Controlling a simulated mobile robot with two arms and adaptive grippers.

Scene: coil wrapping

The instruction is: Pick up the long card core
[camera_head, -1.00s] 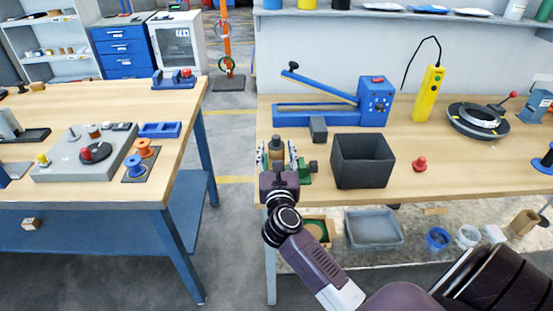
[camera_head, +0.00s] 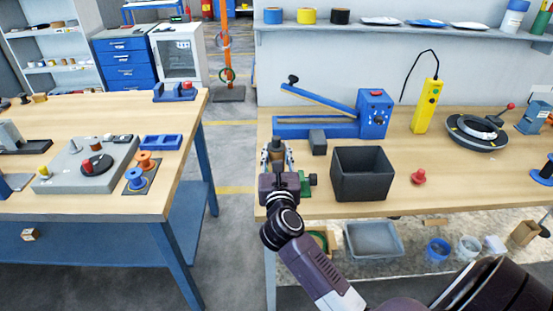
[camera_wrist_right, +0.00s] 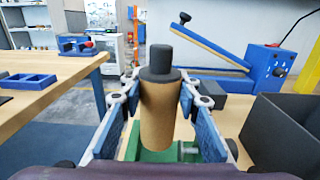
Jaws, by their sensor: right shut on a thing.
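The long card core (camera_wrist_right: 157,115) is a brown upright tube in the right wrist view, with a dark grey stepped cylinder (camera_wrist_right: 160,64) at its top. In the head view the core (camera_head: 276,157) shows small at the left front of the right bench. My right gripper (camera_wrist_right: 158,98) has a blue-padded finger on each side of the core and is shut on it. The gripper (camera_head: 275,153) also shows in the head view. A green fixture (camera_wrist_right: 150,156) lies beneath and behind the core; the core's lower end is partly hidden. My left gripper is not in view.
A dark open bin (camera_head: 362,175) stands right of the gripper. A blue lever tool (camera_head: 340,122) and a small grey block (camera_head: 318,142) are behind it. A red knob-like piece (camera_head: 418,177) lies further right. An aisle separates this bench from the left table (camera_head: 80,209).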

